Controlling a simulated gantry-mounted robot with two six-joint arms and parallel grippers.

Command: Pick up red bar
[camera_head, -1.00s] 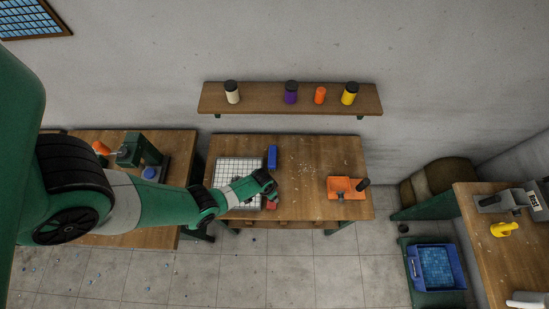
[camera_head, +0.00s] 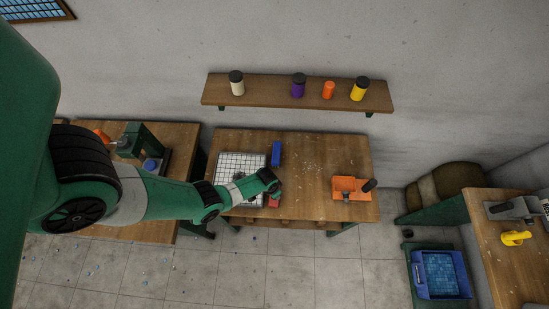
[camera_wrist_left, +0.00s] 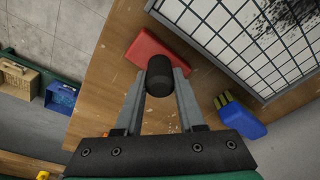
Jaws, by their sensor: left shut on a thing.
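The red bar (camera_head: 274,201) is at the front of the middle table, just right of the white grid sheet (camera_head: 241,163). In the left wrist view the red bar (camera_wrist_left: 150,48) lies at the edge of the grid sheet (camera_wrist_left: 255,35), with a black cylindrical grip (camera_wrist_left: 159,77) in front of it. My left gripper (camera_head: 276,190) is shut, and its fingers (camera_wrist_left: 160,82) press on both sides of that black grip. The grip appears to belong to the bar, and the gripper hides part of the bar in the head view. I cannot tell if the bar is clear of the table.
An orange tray (camera_head: 345,187) with a dark handle sits at the table's right. A shelf (camera_head: 300,92) with several bottles hangs behind. The middle of the table (camera_head: 312,180) is mostly clear.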

